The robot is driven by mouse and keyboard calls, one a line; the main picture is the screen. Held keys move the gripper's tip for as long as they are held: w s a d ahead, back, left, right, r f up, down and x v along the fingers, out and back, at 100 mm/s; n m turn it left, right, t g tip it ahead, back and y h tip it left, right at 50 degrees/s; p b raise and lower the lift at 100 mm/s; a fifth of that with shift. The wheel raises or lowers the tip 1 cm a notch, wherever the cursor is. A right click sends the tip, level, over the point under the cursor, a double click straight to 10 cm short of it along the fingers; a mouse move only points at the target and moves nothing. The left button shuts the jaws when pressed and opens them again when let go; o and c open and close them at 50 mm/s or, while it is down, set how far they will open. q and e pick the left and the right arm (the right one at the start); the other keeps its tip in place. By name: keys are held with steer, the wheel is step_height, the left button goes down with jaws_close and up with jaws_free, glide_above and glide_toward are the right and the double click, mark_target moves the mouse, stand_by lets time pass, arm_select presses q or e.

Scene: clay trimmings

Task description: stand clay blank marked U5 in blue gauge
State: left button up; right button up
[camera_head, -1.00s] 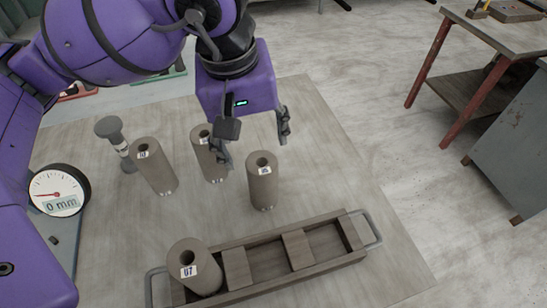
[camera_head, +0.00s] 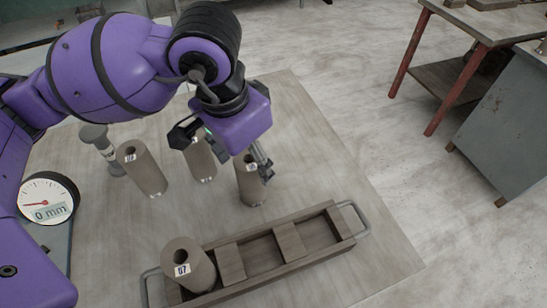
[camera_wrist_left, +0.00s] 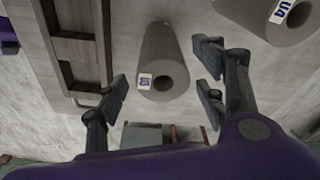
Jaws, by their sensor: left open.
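The clay blank (camera_head: 250,188) that seems marked U5 stands upright on the table, a grey-brown hollow cylinder; its small label is hard to read now. In the left wrist view the blank (camera_wrist_left: 166,52) lies between the spread fingers, with a gap on each side. My left gripper (camera_head: 228,155) is open and empty, over the blank and partly hiding its top; it also shows in the left wrist view (camera_wrist_left: 163,86). A dial gauge (camera_head: 47,199) reading 0 mm stands at the left, on a blue-grey base (camera_head: 57,243) partly hidden by my arm. My right gripper is out of view.
A wooden tray (camera_head: 258,271) with handles holds a blank marked U7 (camera_head: 188,264). Two other blanks, one behind my gripper (camera_head: 201,165) and one farther left (camera_head: 143,170), stand close by. A grey stemmed object (camera_head: 101,148) is behind them. The table's right side is clear.

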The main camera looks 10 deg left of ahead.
arm_select(q)
step_height(320, 180, down, 2)
steer(key=shift+w+d+f, duration=0.1)
steer(key=shift+f, duration=0.05)
jaws_close()
stand_by(0.4)
